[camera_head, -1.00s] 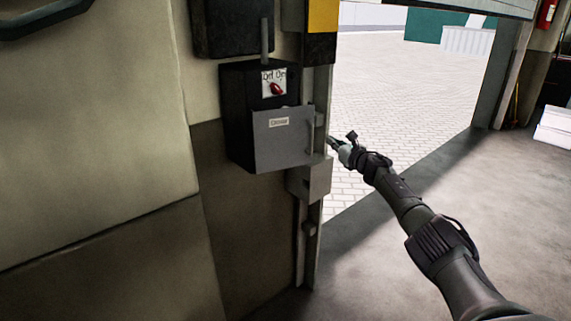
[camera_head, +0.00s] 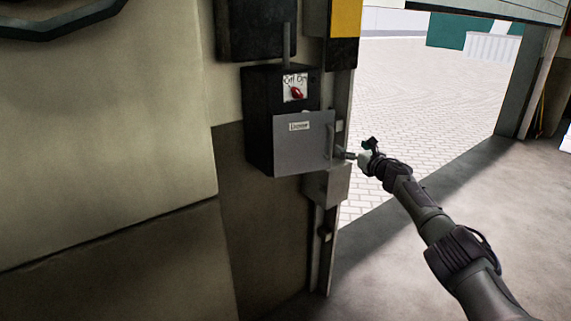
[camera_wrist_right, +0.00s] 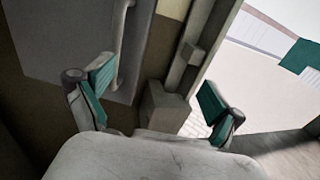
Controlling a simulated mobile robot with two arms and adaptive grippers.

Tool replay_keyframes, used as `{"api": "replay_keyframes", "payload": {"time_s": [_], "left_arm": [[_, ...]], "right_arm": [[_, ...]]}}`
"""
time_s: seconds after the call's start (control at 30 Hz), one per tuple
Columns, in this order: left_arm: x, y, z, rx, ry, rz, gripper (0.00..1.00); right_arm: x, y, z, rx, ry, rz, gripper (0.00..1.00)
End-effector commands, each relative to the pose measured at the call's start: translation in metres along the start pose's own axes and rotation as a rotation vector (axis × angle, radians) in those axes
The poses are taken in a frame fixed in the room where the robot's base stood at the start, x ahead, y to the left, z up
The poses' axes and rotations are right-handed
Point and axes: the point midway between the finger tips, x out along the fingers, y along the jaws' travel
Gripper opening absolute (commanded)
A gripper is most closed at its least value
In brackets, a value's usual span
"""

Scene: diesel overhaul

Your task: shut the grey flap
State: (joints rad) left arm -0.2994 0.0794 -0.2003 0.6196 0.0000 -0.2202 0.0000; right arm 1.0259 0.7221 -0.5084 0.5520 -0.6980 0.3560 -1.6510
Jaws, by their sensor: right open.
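The grey flap (camera_head: 300,150) is a flat panel with a small label, in front of the lower part of a black switch box (camera_head: 258,120) on the wall. Its right edge reaches past the box and it stands off the box front, so it looks ajar. A bar handle (camera_head: 329,142) runs upright near its right edge. My right gripper (camera_head: 349,156) is open, just right of the handle. In the right wrist view the flap (camera_wrist_right: 65,40) and handle (camera_wrist_right: 120,45) are at upper left, and the gripper (camera_wrist_right: 155,98) has nothing between its fingers. My left gripper is out of view.
A red switch (camera_head: 296,92) sits above the flap. A grey bracket box (camera_head: 327,184) on the door post (camera_head: 325,250) is just below the gripper. The wall (camera_head: 100,130) fills the left. The doorway and floor to the right are clear.

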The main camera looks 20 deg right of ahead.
Motion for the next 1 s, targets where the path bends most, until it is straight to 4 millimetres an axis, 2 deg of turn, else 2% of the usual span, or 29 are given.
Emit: {"api": "replay_keyframes", "payload": {"time_s": [0.37,0.47,0.63,0.83,1.0], "left_arm": [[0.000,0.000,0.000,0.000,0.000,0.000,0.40],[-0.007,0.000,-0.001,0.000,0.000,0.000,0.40],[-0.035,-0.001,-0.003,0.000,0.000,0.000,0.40],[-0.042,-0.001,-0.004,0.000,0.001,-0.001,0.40],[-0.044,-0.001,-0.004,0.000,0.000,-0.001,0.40]], "right_arm": [[0.000,0.000,0.000,0.000,0.000,0.000,0.94],[-0.004,-0.001,0.002,-0.001,0.002,0.000,0.94],[-0.028,0.000,0.006,-0.003,0.005,0.002,0.94],[-0.057,0.000,0.000,-0.001,0.003,0.001,0.94],[-0.070,0.000,0.000,-0.001,0.001,0.000,0.94]]}}
